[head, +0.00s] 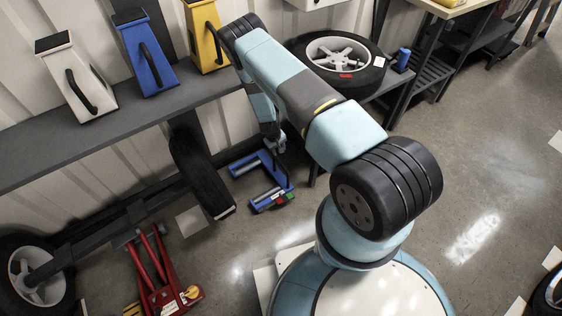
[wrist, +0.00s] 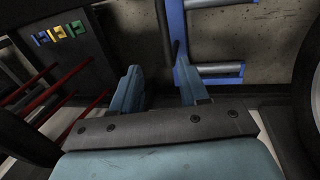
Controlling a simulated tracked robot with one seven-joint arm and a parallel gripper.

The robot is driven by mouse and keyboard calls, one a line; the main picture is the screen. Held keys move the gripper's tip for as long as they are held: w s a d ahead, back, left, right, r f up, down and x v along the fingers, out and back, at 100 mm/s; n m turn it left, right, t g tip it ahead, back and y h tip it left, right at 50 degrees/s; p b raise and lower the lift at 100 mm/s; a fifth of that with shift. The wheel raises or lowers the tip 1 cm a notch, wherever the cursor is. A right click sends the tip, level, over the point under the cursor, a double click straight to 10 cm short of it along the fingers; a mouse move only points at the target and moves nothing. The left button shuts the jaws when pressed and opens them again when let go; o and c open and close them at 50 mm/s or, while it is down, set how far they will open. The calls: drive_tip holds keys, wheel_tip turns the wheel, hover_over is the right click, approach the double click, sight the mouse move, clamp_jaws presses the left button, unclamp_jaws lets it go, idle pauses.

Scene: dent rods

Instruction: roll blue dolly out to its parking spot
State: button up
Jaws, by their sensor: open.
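The blue dolly (head: 270,196) is a low blue frame with silver rollers on the floor, between the shelf and the tyre stand. Small red and green parts show at its near end. In the wrist view a blue frame with silver rollers (wrist: 178,42) lies at top centre, just beyond my fingers. My gripper (wrist: 160,90) is open, with nothing clearly between its two blue fingers. A thin dark bar reaches down near the gap. In the head view my gripper (head: 281,146) hangs just above or beside the dolly's far part; contact cannot be told.
A loose tyre (head: 200,170) leans left of the dolly. A red jack (head: 160,275) stands at lower left. A stand carries a wheel (head: 340,60) behind my arm. White floor markings, one (head: 192,221) near the leaning tyre, show. Open floor lies to the right.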

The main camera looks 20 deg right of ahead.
sight(281, 164)
drive_tip(key=f, duration=0.4)
drive_tip(key=d+f, duration=0.1)
drive_tip(key=f, duration=0.8)
drive_tip(key=shift+w+d, duration=0.2)
drive_tip(key=shift+w, duration=0.15)
clamp_jaws()
